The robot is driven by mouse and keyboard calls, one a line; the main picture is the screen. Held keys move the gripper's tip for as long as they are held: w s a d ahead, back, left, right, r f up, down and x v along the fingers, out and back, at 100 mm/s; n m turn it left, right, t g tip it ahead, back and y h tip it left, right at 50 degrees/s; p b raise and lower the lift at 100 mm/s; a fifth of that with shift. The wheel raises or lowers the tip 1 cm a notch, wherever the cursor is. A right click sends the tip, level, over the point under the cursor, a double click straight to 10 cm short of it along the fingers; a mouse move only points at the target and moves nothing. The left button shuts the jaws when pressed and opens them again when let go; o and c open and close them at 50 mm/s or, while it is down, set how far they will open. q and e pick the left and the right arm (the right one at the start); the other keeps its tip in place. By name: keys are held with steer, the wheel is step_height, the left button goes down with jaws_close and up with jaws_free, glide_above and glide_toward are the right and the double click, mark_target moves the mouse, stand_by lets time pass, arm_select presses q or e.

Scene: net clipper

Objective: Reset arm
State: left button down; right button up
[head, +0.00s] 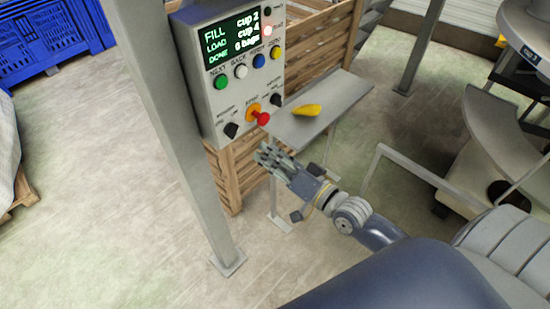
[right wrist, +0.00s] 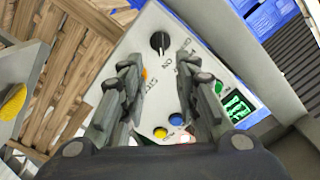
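My right gripper (head: 274,158) is in front of and below the control box (head: 208,108), apart from it in the head view. In the right wrist view its two fingers (right wrist: 158,82) are spread apart with nothing between them, facing the box's panel. The panel has a lit screen (head: 234,38), green, white, blue and yellow buttons, black knobs, and a red-tipped lever (head: 263,118) on an orange base. In the right wrist view the fingers partly hide the orange part. My left gripper is not in view.
A grey shelf (head: 335,108) with a yellow object (head: 307,110) stands right of the box. A metal post (head: 170,120) rises left of it. Wooden crates (head: 232,180) stand behind. Blue crates (head: 45,40) are at the far left.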

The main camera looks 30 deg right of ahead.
steer(key=shift+s+d, duration=0.25)
steer(key=shift+s, duration=0.45)
